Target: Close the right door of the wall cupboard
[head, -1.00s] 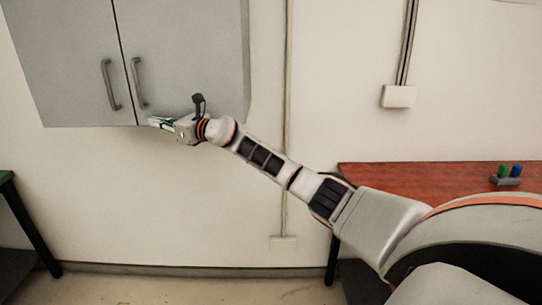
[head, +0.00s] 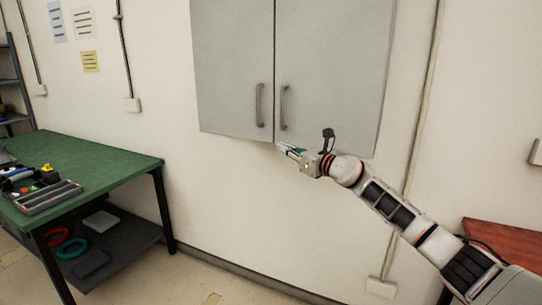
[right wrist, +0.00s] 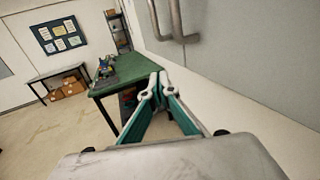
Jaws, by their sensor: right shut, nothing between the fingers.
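The grey wall cupboard has a left door (head: 232,65) and a right door (head: 332,70), each with a vertical bar handle near the centre seam. Both doors look flush, with only a thin dark line between them. The right door handle (head: 282,107) is just above my right gripper (head: 283,148). My right gripper is shut and empty, just under the cupboard's bottom edge near the seam; I cannot tell whether it touches the door. In the right wrist view the shut fingertips (right wrist: 158,78) show below the cupboard face (right wrist: 225,45) and its handles. My left gripper is out of view.
A green workbench (head: 100,155) with tools and a grey tray (head: 48,197) stands at the left, with a lower shelf holding rings. A red-topped table (head: 505,240) is at the right. The wall below the cupboard is clear.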

